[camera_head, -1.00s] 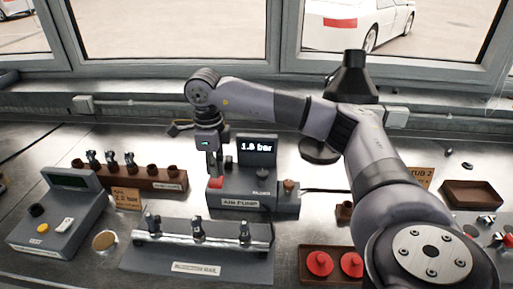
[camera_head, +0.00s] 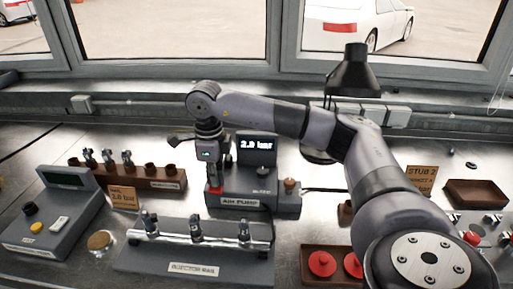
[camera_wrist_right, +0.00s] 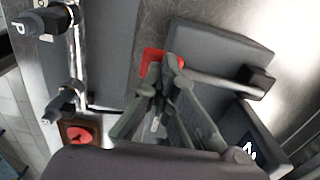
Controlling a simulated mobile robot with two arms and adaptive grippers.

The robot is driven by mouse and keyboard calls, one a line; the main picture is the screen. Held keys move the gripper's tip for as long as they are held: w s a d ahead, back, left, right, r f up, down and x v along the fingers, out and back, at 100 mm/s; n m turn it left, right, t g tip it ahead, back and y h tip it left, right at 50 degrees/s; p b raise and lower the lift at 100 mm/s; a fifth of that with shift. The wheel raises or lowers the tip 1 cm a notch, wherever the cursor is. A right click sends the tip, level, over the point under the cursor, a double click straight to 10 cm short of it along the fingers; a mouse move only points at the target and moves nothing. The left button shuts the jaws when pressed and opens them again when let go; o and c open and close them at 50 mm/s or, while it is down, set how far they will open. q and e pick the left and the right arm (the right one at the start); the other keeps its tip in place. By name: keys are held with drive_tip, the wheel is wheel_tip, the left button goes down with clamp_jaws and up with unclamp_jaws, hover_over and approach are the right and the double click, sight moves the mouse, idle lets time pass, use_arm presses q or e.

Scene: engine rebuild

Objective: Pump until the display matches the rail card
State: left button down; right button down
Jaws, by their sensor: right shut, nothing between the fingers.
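The grey air pump (camera_head: 258,185) stands mid-bench, with a lit display (camera_head: 257,143) that seems to read 2.0 bar; its middle digits are blurry. The orange rail card (camera_head: 123,197) stands to its left and also seems to read 2.0 bar. The pump's red button (camera_head: 215,190) is at its left front and shows in the right wrist view (camera_wrist_right: 151,60). My right gripper (camera_head: 214,182) is shut and empty, pointing down with its fingertips at the red button; contact is hard to tell. It also shows in the right wrist view (camera_wrist_right: 165,75). My left gripper is not in view.
The injector rail (camera_head: 195,258) lies in front of the pump. A brown rack (camera_head: 150,177) stands behind the card, and a test box (camera_head: 50,225) is at the left. A tray (camera_head: 313,280) with red caps is at the front. A black lamp (camera_head: 348,75) stands behind my arm.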

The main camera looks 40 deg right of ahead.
drive_tip(key=shift+r+p, duration=1.35)
drive_tip(key=shift+r, duration=0.7)
drive_tip(key=shift+f, duration=0.1)
